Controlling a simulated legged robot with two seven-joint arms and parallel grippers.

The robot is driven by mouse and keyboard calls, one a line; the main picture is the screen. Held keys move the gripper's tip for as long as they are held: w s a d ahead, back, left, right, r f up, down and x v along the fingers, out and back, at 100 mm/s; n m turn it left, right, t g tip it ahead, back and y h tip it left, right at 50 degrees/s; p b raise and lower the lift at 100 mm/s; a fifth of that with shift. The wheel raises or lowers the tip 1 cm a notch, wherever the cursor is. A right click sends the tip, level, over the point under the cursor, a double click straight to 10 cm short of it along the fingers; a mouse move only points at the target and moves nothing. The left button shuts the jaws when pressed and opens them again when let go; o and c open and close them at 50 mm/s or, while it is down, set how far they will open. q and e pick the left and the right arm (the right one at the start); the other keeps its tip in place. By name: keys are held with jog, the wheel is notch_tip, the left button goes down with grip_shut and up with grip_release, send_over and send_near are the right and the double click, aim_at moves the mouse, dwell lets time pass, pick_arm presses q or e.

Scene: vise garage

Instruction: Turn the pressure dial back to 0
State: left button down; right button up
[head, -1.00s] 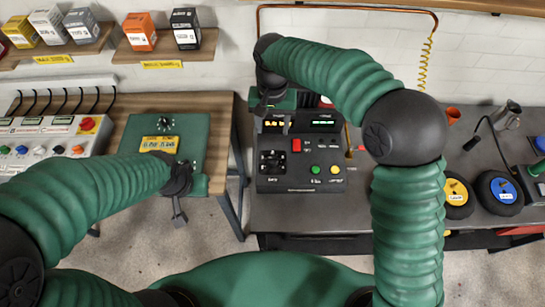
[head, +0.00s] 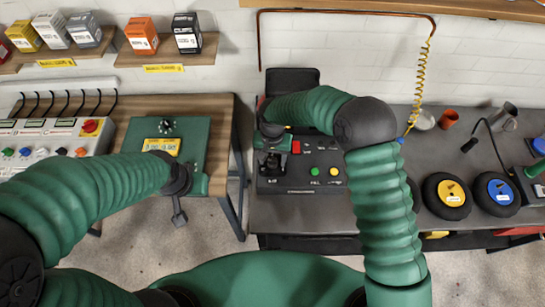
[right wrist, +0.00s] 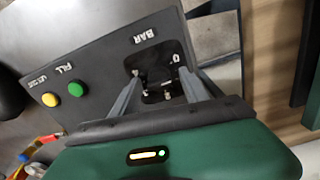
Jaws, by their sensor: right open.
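The dark control panel (head: 300,182) stands on the right bench, with a red switch, a green button and a yellow button. In the right wrist view its BAR area holds the dark pressure dial (right wrist: 158,82), whose pointer and reading I cannot make out. My right gripper (head: 270,165) is over the dial and hides it in the head view. In the right wrist view the right gripper (right wrist: 160,88) is open, with one finger on each side of the dial; contact is not clear. My left gripper (head: 179,213) hangs away from the panel, near the green box's front edge.
A green box (head: 198,140) with a knob and yellow display stands on the wooden table to the left. Two wheels (head: 447,196) with yellow and blue hubs lie on the bench at right. A yellow coiled hose (head: 421,75) hangs behind.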

grip_shut()
dwell(0.3)
jog(key=shift+w+r+n, duration=0.1)
jog(key=shift+n, duration=2.8)
grip_release()
